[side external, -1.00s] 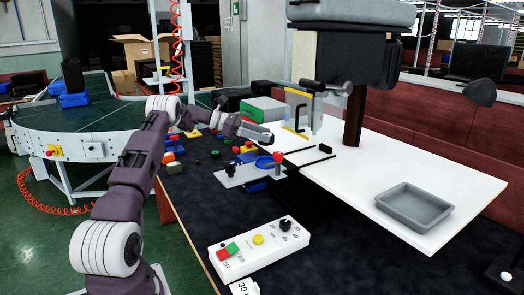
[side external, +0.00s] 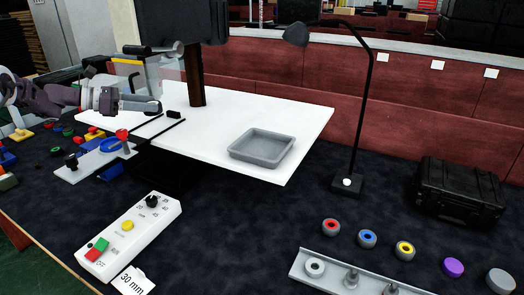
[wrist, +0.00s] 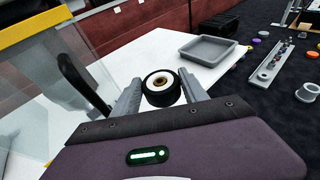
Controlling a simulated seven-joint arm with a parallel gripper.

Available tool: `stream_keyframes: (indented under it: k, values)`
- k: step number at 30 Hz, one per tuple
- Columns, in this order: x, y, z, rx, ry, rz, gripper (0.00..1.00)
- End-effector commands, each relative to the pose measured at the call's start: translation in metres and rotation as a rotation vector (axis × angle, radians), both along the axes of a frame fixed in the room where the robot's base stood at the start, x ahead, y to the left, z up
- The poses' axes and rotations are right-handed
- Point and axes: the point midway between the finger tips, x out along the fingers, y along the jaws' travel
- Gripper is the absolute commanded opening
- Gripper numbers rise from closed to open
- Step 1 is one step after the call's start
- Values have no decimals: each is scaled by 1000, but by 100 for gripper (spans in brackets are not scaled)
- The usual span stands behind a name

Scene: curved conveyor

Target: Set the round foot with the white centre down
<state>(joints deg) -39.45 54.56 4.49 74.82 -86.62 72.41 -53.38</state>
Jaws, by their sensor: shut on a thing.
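The round foot (wrist: 161,88) has a dark outer ring, a white centre and a brass-coloured hole. My gripper (wrist: 160,92) is shut on it, with one grey finger on each side in the wrist view. In the side external view my gripper (side external: 152,105) is at the left, raised near the left edge of the white table (side external: 225,110), above and right of a red-knobbed fixture (side external: 105,148). The foot is too small to make out there. An empty grey tray (side external: 262,147) lies on the white table; it also shows in the wrist view (wrist: 208,50).
A clear panel with a yellow edge (wrist: 60,80) stands close to my gripper's left. Coloured round feet (side external: 367,239) lie on the dark mat at right, near a pale rail (side external: 335,275). A lamp (side external: 362,110), black case (side external: 458,190) and control box (side external: 130,235) stand around. Much of the white table is bare.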

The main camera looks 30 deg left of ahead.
Motion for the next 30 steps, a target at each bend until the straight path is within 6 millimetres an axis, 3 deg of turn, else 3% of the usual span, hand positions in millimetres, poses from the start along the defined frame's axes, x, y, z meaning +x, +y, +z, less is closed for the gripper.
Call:
stream_keyframes:
  k: [9,18,24,28,30]
  values:
    - [79,-120,1,-1,-1,10,10]
    - [119,-242,-6,-1,2,33,10]
    - [125,-291,-12,-1,2,39,10]
    - [125,-305,-16,-1,2,41,10]
    - [125,-308,-28,-1,4,41,10]
